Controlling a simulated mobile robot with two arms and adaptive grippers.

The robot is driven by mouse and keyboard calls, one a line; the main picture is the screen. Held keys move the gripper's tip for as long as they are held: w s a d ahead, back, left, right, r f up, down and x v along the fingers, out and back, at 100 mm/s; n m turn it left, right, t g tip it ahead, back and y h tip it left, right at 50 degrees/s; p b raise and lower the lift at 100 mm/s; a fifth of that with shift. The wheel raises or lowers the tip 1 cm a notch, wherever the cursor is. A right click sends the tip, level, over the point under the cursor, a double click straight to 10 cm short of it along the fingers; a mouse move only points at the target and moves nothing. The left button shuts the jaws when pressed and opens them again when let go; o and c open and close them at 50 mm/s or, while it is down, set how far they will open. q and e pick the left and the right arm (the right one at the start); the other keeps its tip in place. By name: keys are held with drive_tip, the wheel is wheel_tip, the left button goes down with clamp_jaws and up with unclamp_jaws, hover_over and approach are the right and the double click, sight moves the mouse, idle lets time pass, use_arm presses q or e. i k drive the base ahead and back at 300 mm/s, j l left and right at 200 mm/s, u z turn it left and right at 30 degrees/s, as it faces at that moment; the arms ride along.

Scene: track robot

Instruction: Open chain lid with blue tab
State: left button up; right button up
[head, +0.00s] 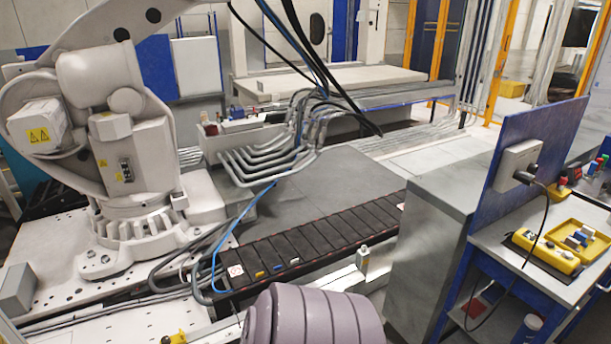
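A black cable chain (330,237) with a row of dark lids runs diagonally from the lower middle up to the right beside the grey floor plate. Small coloured tabs show on the front edge of the lids at its near left end. The blue tab (278,267) is between a yellow tab (260,274) on its left and a white tab (294,262) on its right. The lid with the blue tab (268,252) looks flat and closed, in line with its neighbours. Neither of my grippers shows in the head view.
A large white industrial robot arm (125,130) stands at left. Blue and grey cables (215,265) cross the chain's left end. A grey cabinet (420,250) and a blue workbench (530,260) with a yellow control box (545,250) stand at right. The grey plate (310,200) behind the chain is mostly clear.

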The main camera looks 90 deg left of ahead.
sight(273, 262)
drive_tip(key=j+u, duration=0.8)
drive_tip(key=j, duration=0.25)
drive_tip(key=j+u, duration=0.4)
drive_tip(key=j, duration=0.15)
drive_tip(key=i, duration=0.05)
